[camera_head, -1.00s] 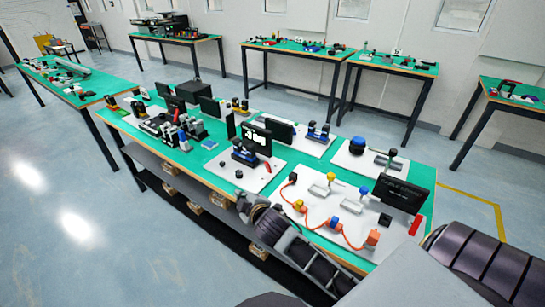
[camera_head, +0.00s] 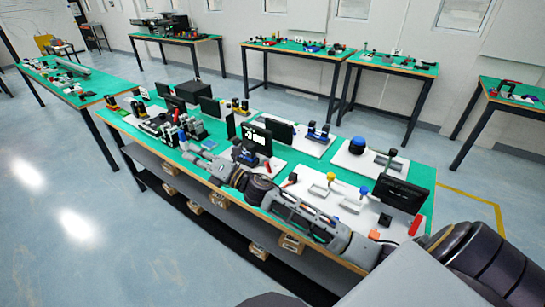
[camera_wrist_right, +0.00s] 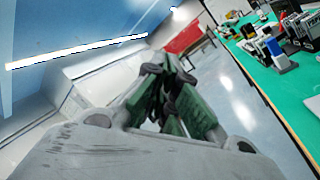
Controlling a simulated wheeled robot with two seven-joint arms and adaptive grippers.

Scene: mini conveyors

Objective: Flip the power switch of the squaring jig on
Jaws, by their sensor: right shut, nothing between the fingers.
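On the long green-topped bench, a white board carries a small black display with white characters (camera_head: 257,137). A small red part (camera_head: 267,166), which may be a switch, sits at that board's right side. I cannot tell for sure whether this station is the squaring jig, or read a switch's position. My right gripper (camera_head: 188,150) is shut and empty, left of the display, over the bench's near side by a small blue-and-white part. Its green fingers (camera_wrist_right: 168,68) meet in the wrist view. My right arm hides the board's near part. My left gripper is not in view.
To the right, a board with yellow and blue parts and a dark screen (camera_head: 400,194) is partly behind my arm. Black and grey devices (camera_head: 160,122) crowd the bench's left end. Other benches stand behind, with open floor (camera_head: 80,200) at left.

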